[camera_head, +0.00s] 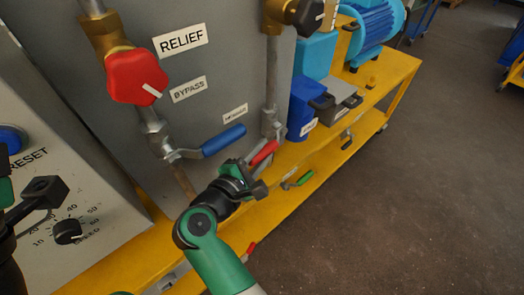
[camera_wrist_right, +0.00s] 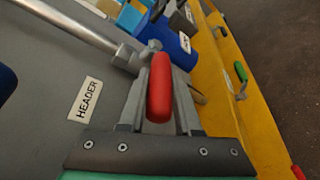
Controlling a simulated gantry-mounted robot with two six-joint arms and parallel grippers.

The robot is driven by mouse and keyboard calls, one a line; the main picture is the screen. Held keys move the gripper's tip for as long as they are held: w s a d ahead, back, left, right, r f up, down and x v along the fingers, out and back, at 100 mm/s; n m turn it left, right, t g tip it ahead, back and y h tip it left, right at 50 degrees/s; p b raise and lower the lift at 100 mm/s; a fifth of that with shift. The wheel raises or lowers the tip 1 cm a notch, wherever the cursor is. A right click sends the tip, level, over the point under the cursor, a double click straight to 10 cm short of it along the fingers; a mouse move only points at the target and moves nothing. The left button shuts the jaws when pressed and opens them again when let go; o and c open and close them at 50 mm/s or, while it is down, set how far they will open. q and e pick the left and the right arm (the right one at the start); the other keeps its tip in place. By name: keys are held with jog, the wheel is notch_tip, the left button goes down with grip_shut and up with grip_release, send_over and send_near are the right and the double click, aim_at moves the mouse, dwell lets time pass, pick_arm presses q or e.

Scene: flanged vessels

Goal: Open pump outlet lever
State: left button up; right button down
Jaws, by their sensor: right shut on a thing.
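My right gripper (camera_head: 255,172) is shut on a red lever handle (camera_head: 263,152) at the lower end of a vertical pipe. In the right wrist view the red lever handle (camera_wrist_right: 160,88) lies between the two grey fingers, its rounded end towards my palm. No readable label shows which lever is the pump outlet. A blue lever (camera_head: 224,140) sits to the left, and a green lever (camera_head: 299,181) lower right. My left gripper (camera_head: 45,192) shows partly at the left edge; its opening is unclear.
The grey panel carries a red knob (camera_head: 136,77) and RELIEF and BYPASS labels. A control box with a RESET button and dial (camera_head: 68,231) stands at left. A blue box (camera_head: 304,108) and blue motor (camera_head: 373,32) stand on the yellow frame (camera_head: 397,67).

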jog(key=shift+d+f+t+h, duration=0.1)
jog(key=shift+f+t+h, duration=0.5)
jog(key=shift+f, duration=0.2)
jog(key=shift+w+d+f+n+t+h, duration=0.1)
jog(key=shift+f+n+t+h, duration=0.2)
jog(key=shift+t, duration=0.25)
jog(key=shift+w+d+f+n+t+h, duration=0.1)
jog(key=shift+f+n+t+h, duration=0.1)
jog(key=shift+f+n+t, duration=0.25)
jog(key=c, duration=0.6)
grip_release()
jog(key=shift+s, duration=0.1)
